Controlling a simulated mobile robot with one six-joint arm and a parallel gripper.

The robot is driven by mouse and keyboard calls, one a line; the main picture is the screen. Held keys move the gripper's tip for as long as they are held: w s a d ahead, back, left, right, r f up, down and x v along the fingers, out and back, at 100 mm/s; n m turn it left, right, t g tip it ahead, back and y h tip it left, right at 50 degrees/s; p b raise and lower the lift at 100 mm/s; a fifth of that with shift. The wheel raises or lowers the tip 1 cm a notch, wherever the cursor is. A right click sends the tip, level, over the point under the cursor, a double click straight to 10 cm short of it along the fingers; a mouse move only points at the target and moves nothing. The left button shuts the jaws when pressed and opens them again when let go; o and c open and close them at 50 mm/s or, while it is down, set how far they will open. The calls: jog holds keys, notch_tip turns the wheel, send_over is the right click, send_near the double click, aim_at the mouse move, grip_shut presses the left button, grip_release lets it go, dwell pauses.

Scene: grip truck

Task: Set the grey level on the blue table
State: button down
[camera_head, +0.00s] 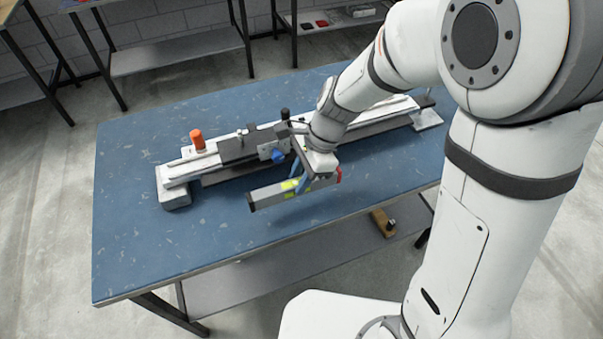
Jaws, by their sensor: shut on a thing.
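The grey level (270,194) is a long bar with yellow-green marks and a red end. My gripper (301,184), with blue fingers, is shut on it near its right part. The level is roughly horizontal over the front middle of the blue table (135,220). A dark shadow lies on the table below and right of it, so it appears a little above the surface. The far finger and part of the level's right end are partly hidden by my gripper.
The table's left and front left are clear. A brown object (382,222) sits on the shelf below. Other benches stand behind.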

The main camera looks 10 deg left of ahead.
jog(key=shift+d+f+b, duration=0.1)
jog(key=shift+f+b, duration=0.2)
jog(key=shift+f, duration=2.45)
jog(key=shift+f, duration=0.25)
jog(key=c, duration=1.1)
grip_release()
jog(key=shift+r, duration=0.1)
jog(key=shift+c, duration=0.2)
jog(key=p+v, duration=0.1)
jog(key=v, duration=1.1)
jog(key=shift+s+r, duration=0.15)
jog(key=shift+r, duration=0.1)
jog(key=s+d+r+n+t+h, duration=0.2)
jog(key=d+n, duration=0.4)
jog(key=d, duration=0.3)
jog(key=s+d+r+n+t+h, duration=0.1)
jog(key=s+d+r+n+t, duration=0.2)
jog(key=s+d, duration=0.4)
jog(key=d+r+n, duration=0.1)
jog(key=d+n, duration=0.1)
jog(key=d, duration=0.1)
jog(key=shift+s+r+n+h, duration=0.25)
jog(key=shift+s+n+h, duration=0.05)
jog(key=shift+n+h, duration=0.1)
